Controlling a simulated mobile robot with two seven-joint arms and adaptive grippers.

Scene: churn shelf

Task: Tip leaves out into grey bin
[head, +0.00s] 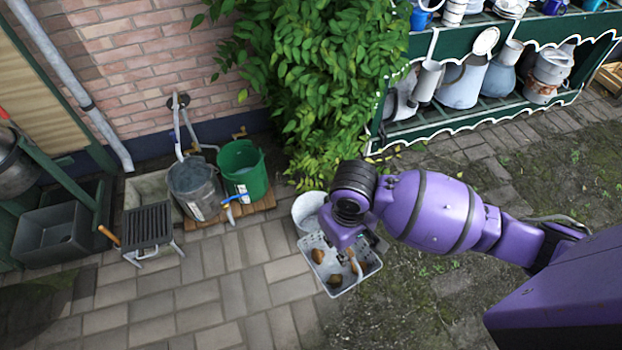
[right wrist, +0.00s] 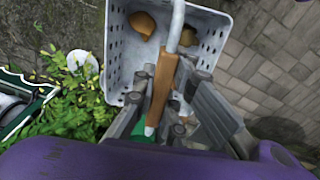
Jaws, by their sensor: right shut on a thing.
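A light grey tub with perforated walls (head: 345,287) is below my right gripper and fills the upper middle of the right wrist view (right wrist: 118,65). Brown leaf-like clumps (head: 318,256) lie in it; they also show in the wrist view (right wrist: 142,24). A pale rod with a wooden grip (right wrist: 163,85) crosses over the tub. My right gripper (right wrist: 160,120) is shut on the wooden grip, one finger on each side. The tub looks about level; whether it touches the ground I cannot tell. My left gripper is out of view.
A pale grey round bin (head: 306,212) stands just behind the tub. A grey metal bucket (head: 195,188) and green bucket (head: 242,172) stand left on a wooden board. Ivy (head: 310,80) and a green shelf (head: 470,118) with enamelware are behind.

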